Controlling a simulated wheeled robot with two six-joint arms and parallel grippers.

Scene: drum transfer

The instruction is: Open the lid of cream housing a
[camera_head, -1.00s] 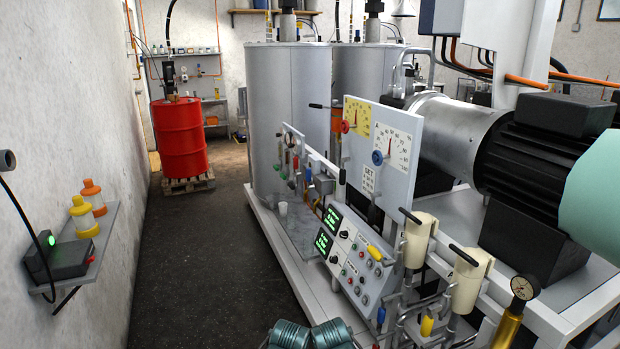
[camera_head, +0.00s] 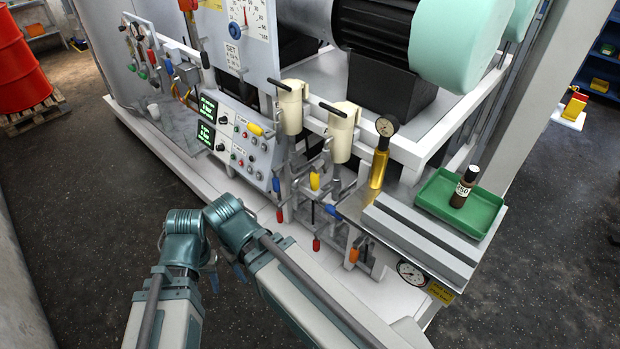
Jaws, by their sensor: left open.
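Two cream housings stand on the machine's front rail: a left one (camera_head: 291,110) and a right one (camera_head: 341,134). Each has a black bar handle at its top. My right gripper is not visible; only my arm links show at the bottom.
A control panel (camera_head: 234,141) with green displays is left of the housings. A brass gauge (camera_head: 379,168) stands to their right. Coloured-handled valves (camera_head: 315,181) sit below. A green tray (camera_head: 459,205) holds a dark bottle (camera_head: 464,186).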

